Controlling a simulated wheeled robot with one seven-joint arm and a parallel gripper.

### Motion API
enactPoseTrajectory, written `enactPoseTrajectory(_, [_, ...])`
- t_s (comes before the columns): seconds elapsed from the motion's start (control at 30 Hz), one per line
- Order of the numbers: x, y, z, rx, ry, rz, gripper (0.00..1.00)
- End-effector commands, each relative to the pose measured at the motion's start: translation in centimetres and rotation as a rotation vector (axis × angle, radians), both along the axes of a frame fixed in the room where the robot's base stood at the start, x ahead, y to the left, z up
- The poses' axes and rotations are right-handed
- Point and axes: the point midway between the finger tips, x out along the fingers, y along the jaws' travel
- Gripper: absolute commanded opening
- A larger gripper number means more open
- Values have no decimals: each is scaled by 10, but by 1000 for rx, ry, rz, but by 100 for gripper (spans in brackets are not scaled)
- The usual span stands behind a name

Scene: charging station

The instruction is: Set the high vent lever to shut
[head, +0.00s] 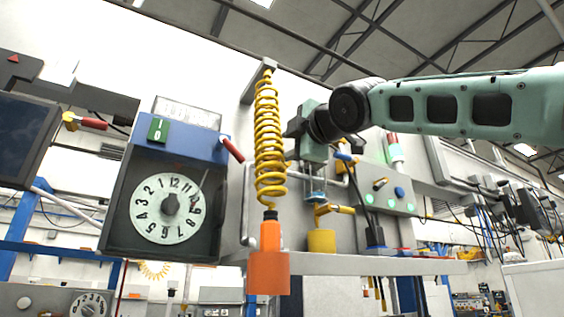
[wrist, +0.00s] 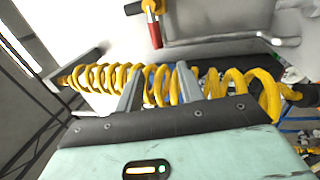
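Several red-handled levers are in view, and I cannot tell for certain which is the high vent lever. In the head view, one red handle on a yellow hub (head: 72,121) is at the upper left, pointing right. Another red handle (head: 232,149) slants at the right side of the dial box. The wrist view shows a yellow-hubbed lever with a red handle (wrist: 155,34) at top centre, beyond my fingers. My gripper (wrist: 158,88) is open, its two grey fingers apart with no lever between them. In the head view its fingertips are hidden behind the yellow coil.
A yellow coiled hose (head: 268,135) hangs close to my gripper and crosses behind the fingers in the wrist view. The dial box (head: 130,215) stands left of it. A yellow handle (head: 338,209), blue-tipped lever and button panel (head: 410,200) are to the right. A grey shelf (head: 370,265) lies below.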

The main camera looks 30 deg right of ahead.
Motion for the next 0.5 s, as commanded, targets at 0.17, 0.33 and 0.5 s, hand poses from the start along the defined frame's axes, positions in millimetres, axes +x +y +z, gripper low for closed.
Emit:
enactPoseTrajectory(0.17, [-19,-1,-8,2,-5,1,38])
enactPoseTrajectory(0.33, [-29,-1,-8,2,-3,1,38])
enactPoseTrajectory(0.5, [-34,-2,-7,1,-1,1,38])
